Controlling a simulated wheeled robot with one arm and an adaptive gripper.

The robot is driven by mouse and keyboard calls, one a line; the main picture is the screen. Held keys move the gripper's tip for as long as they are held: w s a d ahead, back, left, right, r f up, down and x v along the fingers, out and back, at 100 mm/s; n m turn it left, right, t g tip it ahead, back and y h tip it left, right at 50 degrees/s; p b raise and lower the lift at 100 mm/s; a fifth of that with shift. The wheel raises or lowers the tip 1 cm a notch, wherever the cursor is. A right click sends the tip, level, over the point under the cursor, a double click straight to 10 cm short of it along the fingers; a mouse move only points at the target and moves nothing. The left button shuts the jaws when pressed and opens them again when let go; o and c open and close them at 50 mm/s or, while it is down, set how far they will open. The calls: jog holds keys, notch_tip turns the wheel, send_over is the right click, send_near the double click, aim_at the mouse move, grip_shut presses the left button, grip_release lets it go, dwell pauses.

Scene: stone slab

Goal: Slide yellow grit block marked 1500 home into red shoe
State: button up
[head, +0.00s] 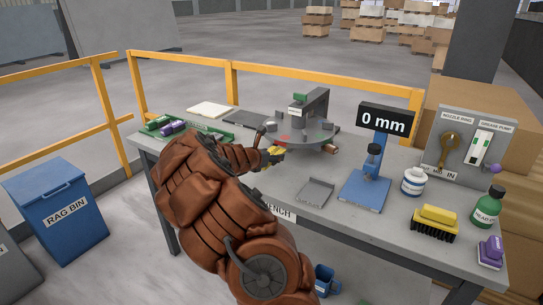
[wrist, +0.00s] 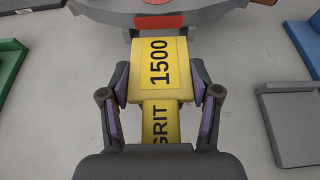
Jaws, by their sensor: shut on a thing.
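The yellow grit block (wrist: 160,62), marked 1500, is between my gripper's fingers (wrist: 160,100), which are shut on its sides. It lies lengthwise, its far end pointing at the grey round head (wrist: 210,17). A red patch on that head, seemingly the red shoe (wrist: 159,20), is straight ahead of the block. In the head view, the yellow block (head: 275,150) shows at the front left of the round head (head: 310,140), beside my gripper (head: 268,156).
A grey tray (head: 316,192) and a blue stand with a 0 mm display (head: 383,118) are to the right. A yellow brush (head: 437,220) and bottles stand further right. Green and purple blocks (head: 170,128) lie at the left end of the bench.

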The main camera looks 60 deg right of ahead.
aim_at(276, 151)
jog(key=shift+d+p, duration=0.6)
jog(key=shift+d, duration=1.3)
dwell(1.2)
jog(key=shift+a, duration=0.15)
jog(key=shift+a+r, duration=0.15)
jog(key=shift+a, duration=1.5)
jog(key=shift+a, duration=0.1)
